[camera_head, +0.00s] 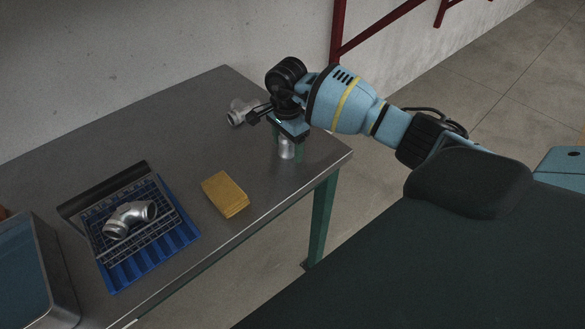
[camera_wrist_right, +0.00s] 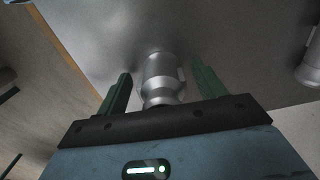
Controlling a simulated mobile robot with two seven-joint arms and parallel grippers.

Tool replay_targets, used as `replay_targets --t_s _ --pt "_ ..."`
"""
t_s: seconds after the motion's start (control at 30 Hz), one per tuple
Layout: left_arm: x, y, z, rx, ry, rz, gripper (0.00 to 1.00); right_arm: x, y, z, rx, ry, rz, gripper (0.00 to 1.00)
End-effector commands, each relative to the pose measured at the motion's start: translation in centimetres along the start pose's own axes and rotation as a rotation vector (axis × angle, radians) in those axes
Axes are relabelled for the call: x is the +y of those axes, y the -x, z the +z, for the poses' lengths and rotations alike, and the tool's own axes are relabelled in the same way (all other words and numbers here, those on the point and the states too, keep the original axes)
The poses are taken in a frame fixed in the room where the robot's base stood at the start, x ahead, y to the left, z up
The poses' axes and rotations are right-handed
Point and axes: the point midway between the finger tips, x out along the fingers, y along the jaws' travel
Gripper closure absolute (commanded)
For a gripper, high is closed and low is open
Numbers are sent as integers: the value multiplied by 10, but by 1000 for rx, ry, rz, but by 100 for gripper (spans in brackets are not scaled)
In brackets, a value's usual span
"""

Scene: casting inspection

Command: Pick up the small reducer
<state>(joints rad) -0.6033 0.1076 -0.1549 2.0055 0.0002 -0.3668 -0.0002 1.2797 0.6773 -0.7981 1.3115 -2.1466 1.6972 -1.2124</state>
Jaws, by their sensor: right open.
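The small reducer (camera_wrist_right: 162,79) is a silver, stepped metal fitting. In the right wrist view it stands between the two green fingers of my right gripper (camera_wrist_right: 160,88), with a gap on each side. In the head view the reducer (camera_head: 286,149) shows below the gripper near the table's right end, its upper part hidden. My right gripper (camera_head: 288,140) is open around it. My left gripper is not in view.
A silver pipe fitting (camera_head: 238,112) lies behind the gripper on the table (camera_head: 190,130). A yellow block (camera_head: 225,193) sits near the front edge. A grey-blue bin (camera_head: 22,275) stands at the left.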

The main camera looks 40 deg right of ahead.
Motion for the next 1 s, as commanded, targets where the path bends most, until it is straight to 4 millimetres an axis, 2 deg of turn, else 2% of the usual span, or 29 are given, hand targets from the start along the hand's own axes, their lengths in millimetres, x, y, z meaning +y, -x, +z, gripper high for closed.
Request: replay_targets --t_s 0.1,0.5,0.57,0.83,1.0 --pt "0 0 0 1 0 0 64 0 1 0 0 0 -1 31" --pt "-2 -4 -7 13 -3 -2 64 0 2 0 1 0 -1 83" --pt "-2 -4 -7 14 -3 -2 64 -1 2 0 0 0 -3 90" --pt "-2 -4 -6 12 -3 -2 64 -1 4 -1 1 -1 -3 90" --pt "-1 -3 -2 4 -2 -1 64 -1 13 -1 1 -1 -4 90"
